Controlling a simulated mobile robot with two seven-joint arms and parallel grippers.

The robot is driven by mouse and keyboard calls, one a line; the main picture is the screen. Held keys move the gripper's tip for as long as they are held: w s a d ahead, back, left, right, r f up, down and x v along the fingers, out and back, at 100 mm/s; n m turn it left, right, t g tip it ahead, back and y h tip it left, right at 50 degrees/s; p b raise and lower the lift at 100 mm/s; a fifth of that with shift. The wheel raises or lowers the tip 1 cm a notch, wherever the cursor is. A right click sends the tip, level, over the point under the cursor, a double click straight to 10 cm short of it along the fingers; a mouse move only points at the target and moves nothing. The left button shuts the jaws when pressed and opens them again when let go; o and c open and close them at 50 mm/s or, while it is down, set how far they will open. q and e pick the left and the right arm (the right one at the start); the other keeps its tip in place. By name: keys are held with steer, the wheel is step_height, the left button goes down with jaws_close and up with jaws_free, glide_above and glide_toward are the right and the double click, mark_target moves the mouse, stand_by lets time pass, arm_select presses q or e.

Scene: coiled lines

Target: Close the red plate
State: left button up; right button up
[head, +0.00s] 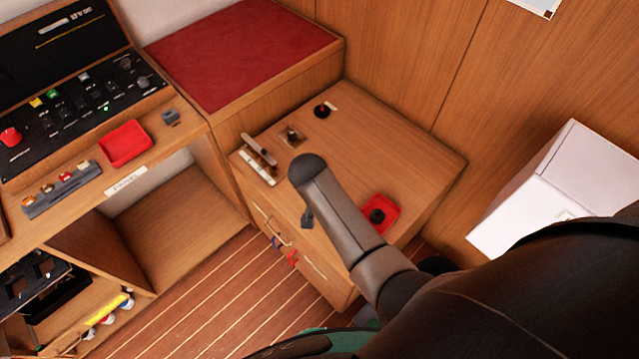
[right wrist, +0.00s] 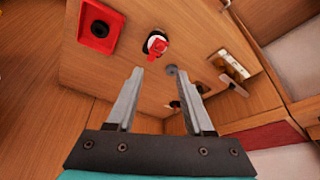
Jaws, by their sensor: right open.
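A square red plate (head: 378,215) with a black round part in its middle lies on the wooden cabinet top (head: 400,150), beside my right forearm in the head view. It also shows at the upper left of the right wrist view (right wrist: 97,25). I cannot tell whether it is open or closed. My right gripper (right wrist: 159,70) is open with nothing between its fingers, pointing toward the cabinet top. The red plate is left of and beyond the fingertips there, apart from them. In the head view my right arm hides the gripper. My left gripper is not in view.
A red key-like part (right wrist: 157,47) in a dark ring is close beyond the fingertips. A lever on a pale plate (head: 260,160), a small brass fitting (head: 292,135) and a black knob (head: 322,110) stand on the cabinet top. A white box (head: 545,185) is at right.

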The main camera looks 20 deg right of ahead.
steer(key=shift+v, duration=0.85)
steer(key=s+r+n+y, duration=0.1)
steer(key=s+r+n, duration=0.45)
steer(key=s, duration=0.45)
steer(key=s+r+n+y, duration=0.2)
steer(key=s+r+n, duration=0.2)
steer(key=s+r, duration=0.4)
step_height(320, 180, down, 33)
steer(key=s+g+b, duration=0.1)
steer(key=s+b, duration=0.2)
steer(key=b, duration=0.7)
steer(key=s+d+f+b, duration=0.1)
steer(key=s+f+b, duration=0.2)
steer(key=s+f, duration=0.2)
steer(key=s+d+f+g+b, duration=0.1)
steer(key=s+f+b, duration=0.2)
steer(key=f, duration=0.8)
steer(key=s+d+f+b, duration=0.1)
steer(key=s+f+b, duration=0.3)
steer(key=s+f, duration=0.3)
steer(key=shift+s+d+f+g, duration=0.3)
steer(key=shift+f, duration=0.4)
